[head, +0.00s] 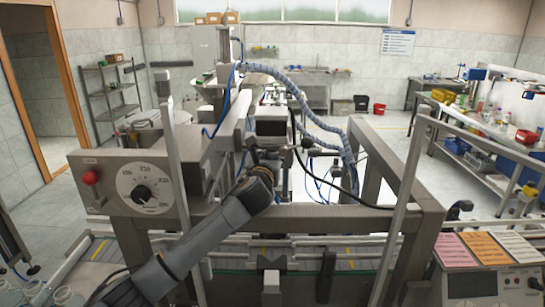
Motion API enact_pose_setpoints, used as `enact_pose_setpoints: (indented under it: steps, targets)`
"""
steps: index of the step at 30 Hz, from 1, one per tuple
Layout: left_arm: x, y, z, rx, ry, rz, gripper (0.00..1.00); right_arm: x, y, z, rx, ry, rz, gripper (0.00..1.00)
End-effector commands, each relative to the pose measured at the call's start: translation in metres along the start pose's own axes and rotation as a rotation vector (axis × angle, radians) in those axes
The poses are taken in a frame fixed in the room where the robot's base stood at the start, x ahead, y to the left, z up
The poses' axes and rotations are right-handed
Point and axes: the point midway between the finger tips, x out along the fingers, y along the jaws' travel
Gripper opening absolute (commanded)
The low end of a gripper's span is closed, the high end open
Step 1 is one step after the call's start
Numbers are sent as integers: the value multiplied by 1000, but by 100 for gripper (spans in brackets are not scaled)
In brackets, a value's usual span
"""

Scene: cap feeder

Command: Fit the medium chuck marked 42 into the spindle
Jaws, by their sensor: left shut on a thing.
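My left arm reaches in from the lower left to the middle of the machine frame. My left gripper (266,152) is at its end, just under a dark block of the machine head (271,127). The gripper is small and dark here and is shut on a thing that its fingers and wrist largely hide. I cannot read a 42 or make out the chuck's shape. The spindle is not clearly distinguishable among the dark parts above the gripper, so I cannot tell whether the held thing touches it. My right gripper is not in view.
A grey control box with a dial (145,190) and red knob (91,178) stands left of my arm. Frame posts and a crossbar surround the work spot. A corrugated hose (325,125) hangs at right. Coloured cards (482,249) top a panel at lower right. Glass jars (67,296) stand at lower left.

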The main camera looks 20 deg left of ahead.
Motion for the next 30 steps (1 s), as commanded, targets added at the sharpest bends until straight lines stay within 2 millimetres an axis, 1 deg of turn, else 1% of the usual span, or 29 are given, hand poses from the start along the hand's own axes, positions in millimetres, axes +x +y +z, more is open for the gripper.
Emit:
enact_pose_setpoints:
  steps: [8,9,12,23,26,30]
  targets:
    - [0,0,2,0,-1,0,0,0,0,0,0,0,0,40]
    - [0,0,2,0,-1,0,37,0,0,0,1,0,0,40]
    - [0,0,2,0,-1,0,57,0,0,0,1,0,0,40]
    - [-2,0,0,1,1,0,57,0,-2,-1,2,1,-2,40]
    - [-9,0,0,1,1,0,57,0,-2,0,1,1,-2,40]
    - [-29,0,0,2,0,-2,57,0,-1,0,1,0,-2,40]
